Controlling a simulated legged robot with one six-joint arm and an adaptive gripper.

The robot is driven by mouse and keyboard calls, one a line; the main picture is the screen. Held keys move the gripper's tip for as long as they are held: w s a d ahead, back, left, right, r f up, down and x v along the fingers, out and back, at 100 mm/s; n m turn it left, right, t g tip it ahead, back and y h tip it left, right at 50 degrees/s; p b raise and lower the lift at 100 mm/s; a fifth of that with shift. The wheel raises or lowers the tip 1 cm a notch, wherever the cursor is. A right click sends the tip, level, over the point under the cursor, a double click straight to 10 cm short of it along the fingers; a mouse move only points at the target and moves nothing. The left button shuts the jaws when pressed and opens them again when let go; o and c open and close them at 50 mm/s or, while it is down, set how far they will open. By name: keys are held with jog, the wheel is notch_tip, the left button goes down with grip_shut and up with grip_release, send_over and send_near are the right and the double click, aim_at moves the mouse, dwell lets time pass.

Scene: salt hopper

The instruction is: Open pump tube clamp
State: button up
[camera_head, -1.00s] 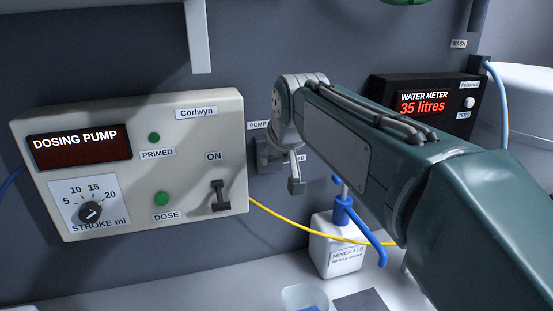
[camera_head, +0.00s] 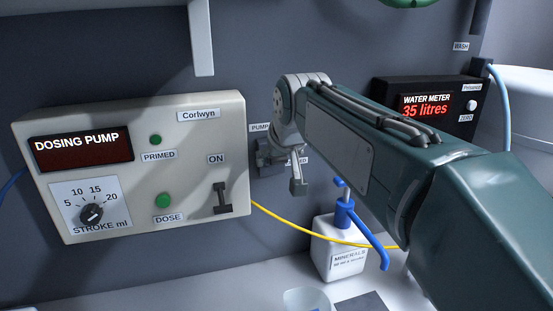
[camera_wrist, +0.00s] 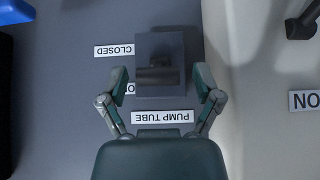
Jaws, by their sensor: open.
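The pump tube clamp (camera_wrist: 165,62) shows in the wrist view, where the picture is upside down. It is a dark grey square block on the wall with a short dark lever lying sideways across it. A CLOSED label (camera_wrist: 114,50) is on its left and a PUMP TUBE label (camera_wrist: 162,116) is nearer my gripper's base. Another label beside it is mostly hidden by a finger. My gripper (camera_wrist: 160,78) is open, its fingers on either side of the block with nothing held. Contact cannot be told. In the head view my arm partly hides the clamp area.
The dosing pump box (camera_head: 120,108) stands close left of my gripper in the head view. A minerals bottle (camera_head: 332,258) with a blue spout and a yellow tube (camera_head: 290,222) are below my arm. The water meter (camera_head: 425,104) is at right. A clear cup (camera_head: 305,300) is at the bottom.

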jog(key=v, duration=1.1)
jog(key=shift+s+r, duration=0.15)
jog(key=shift+s, duration=0.05)
